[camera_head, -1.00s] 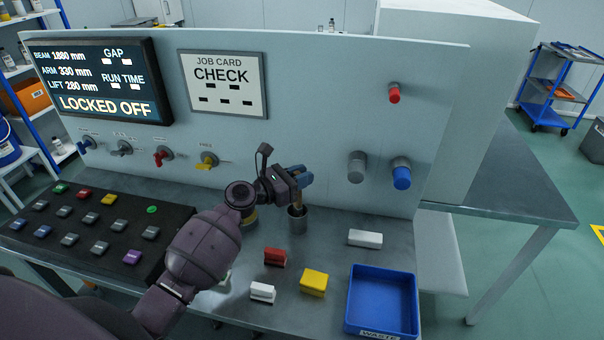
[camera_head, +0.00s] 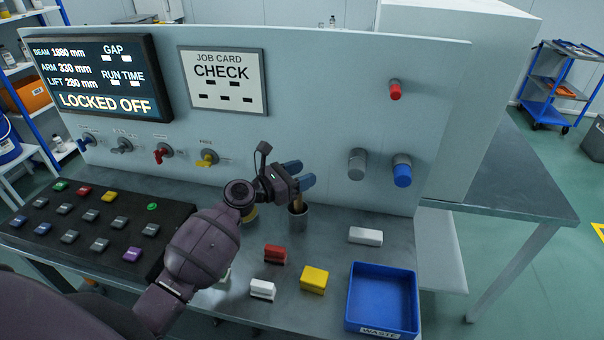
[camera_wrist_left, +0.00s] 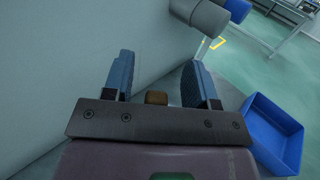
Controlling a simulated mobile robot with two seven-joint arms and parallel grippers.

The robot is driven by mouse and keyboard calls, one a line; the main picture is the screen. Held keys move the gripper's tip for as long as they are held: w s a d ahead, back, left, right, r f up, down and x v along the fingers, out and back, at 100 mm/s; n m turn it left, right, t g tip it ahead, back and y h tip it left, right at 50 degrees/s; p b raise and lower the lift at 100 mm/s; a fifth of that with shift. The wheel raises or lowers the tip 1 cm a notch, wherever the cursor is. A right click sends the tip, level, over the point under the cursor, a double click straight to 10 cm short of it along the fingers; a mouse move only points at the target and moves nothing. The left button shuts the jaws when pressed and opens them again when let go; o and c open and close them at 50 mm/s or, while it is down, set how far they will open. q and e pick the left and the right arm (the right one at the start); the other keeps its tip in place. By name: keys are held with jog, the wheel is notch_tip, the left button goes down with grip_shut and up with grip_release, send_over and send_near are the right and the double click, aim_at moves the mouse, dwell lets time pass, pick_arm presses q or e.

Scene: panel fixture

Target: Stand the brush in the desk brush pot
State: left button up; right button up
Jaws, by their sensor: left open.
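The brush (camera_head: 297,204) stands in the metal pot (camera_head: 299,219) on the bench, with its tan handle rising above the rim. Its bristle end is hidden. My left gripper (camera_head: 300,175) is just above the pot, with its blue fingers spread apart around the top of the handle. In the left wrist view the brown end of the brush (camera_wrist_left: 156,97) shows between the two open fingers (camera_wrist_left: 158,80), with gaps on both sides. The pot is not visible there. My right gripper is not in view.
The upright panel (camera_head: 320,120) with knobs is close behind the gripper. A blue waste tray (camera_head: 383,327) is at the front right, and a button board (camera_head: 90,232) is at left.

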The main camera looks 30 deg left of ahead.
pick_arm(q)
jog(key=v, duration=1)
jog(key=shift+s+a, duration=0.15)
jog(key=shift+s, duration=0.05)
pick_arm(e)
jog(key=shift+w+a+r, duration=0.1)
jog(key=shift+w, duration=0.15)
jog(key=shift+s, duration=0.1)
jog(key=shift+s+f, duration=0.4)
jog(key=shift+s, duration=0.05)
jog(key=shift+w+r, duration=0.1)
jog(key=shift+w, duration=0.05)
